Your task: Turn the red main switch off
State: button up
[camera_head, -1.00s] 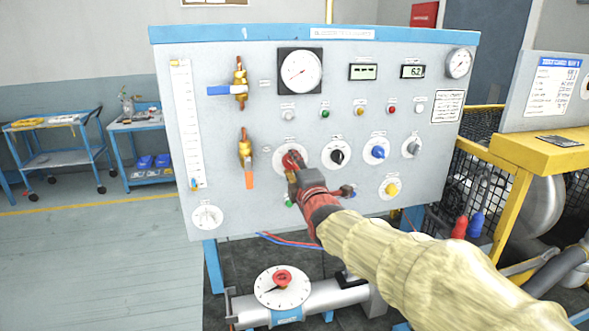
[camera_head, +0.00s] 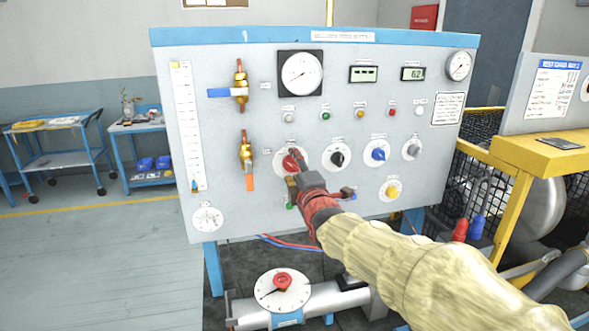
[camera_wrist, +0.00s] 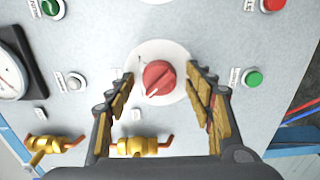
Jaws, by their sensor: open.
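The red main switch (camera_head: 291,160) is a red rotary knob on a round white plate, at the lower left of the panel's middle. In the wrist view the knob (camera_wrist: 158,76) lies between my two fingers, its white mark pointing to the lower left. My gripper (camera_wrist: 160,79) is open, with a finger on each side of the knob and visible gaps to both. In the head view my gripper (camera_head: 292,178) covers the area just below the knob. Whether the fingertips touch the plate cannot be told.
Black (camera_head: 340,156), blue (camera_head: 377,152) and grey (camera_head: 411,148) knobs sit to the right, a yellow knob (camera_head: 392,189) below. Two brass valves (camera_head: 246,150) are on the left. A green button (camera_wrist: 254,78) is near my right finger. A yellow-framed bench (camera_head: 545,150) stands at right.

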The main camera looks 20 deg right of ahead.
jog(key=shift+s, duration=0.1)
jog(key=s, duration=1.1)
jog(key=shift+s, duration=0.4)
